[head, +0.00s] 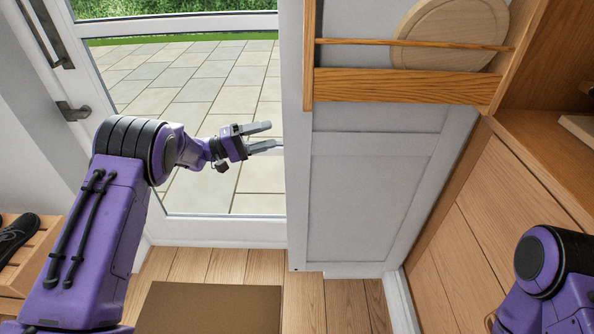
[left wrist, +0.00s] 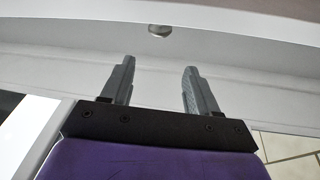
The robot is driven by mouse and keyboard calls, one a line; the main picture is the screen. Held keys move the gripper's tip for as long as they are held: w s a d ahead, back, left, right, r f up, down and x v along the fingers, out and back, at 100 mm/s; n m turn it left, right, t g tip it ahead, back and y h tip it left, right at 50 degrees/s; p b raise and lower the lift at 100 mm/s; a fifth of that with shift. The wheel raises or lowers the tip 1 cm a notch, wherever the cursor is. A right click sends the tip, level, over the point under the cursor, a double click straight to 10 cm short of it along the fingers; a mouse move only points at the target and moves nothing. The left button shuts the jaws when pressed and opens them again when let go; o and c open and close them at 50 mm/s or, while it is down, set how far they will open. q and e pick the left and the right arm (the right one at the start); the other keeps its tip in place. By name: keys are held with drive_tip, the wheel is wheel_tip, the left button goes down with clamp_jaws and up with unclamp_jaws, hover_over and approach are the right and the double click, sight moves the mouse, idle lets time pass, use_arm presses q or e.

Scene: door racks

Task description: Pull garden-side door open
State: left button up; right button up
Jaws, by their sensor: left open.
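A white panelled door (head: 365,185) stands ajar in the middle of the head view, its inner face with an oak rack (head: 400,86) towards me. Its left edge is near my left gripper (head: 266,138), which is open, empty and points right at it. In the left wrist view the open fingers (left wrist: 159,88) face a white surface, and a small round metal knob (left wrist: 159,31) shows beyond the fingertips, about midway between them. The fingers look apart from the knob. The knob is hidden in the head view. My right arm shows at the lower right, its gripper out of frame.
A glazed white door (head: 215,229) with a dark lever handle (head: 73,111) is behind my left arm, a paved patio beyond it. A round wooden board (head: 455,35) sits in the rack. Oak cabinetry (head: 490,215) fills the right. A brown mat (head: 210,308) lies on the floor.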

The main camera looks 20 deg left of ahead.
sight(298, 133)
use_arm(q)
drive_tip(key=d+g, duration=0.1)
drive_tip(key=d, duration=0.2)
drive_tip(key=w+d+r+g+b, duration=0.1)
drive_tip(key=d+g, duration=0.1)
drive_tip(key=d, duration=0.1)
drive_tip(key=w+d+m+g, duration=0.1)
drive_tip(key=d+g, duration=0.1)
drive_tip(key=d, duration=0.1)
drive_tip(key=shift+d+r+b, duration=0.1)
drive_tip(key=shift+r+b, duration=0.15)
drive_tip(key=shift+b, duration=0.05)
use_arm(e)
wheel_tip(298, 133, down, 4)
drive_tip(key=shift+f, duration=0.1)
use_arm(q)
drive_tip(key=shift+s, duration=0.1)
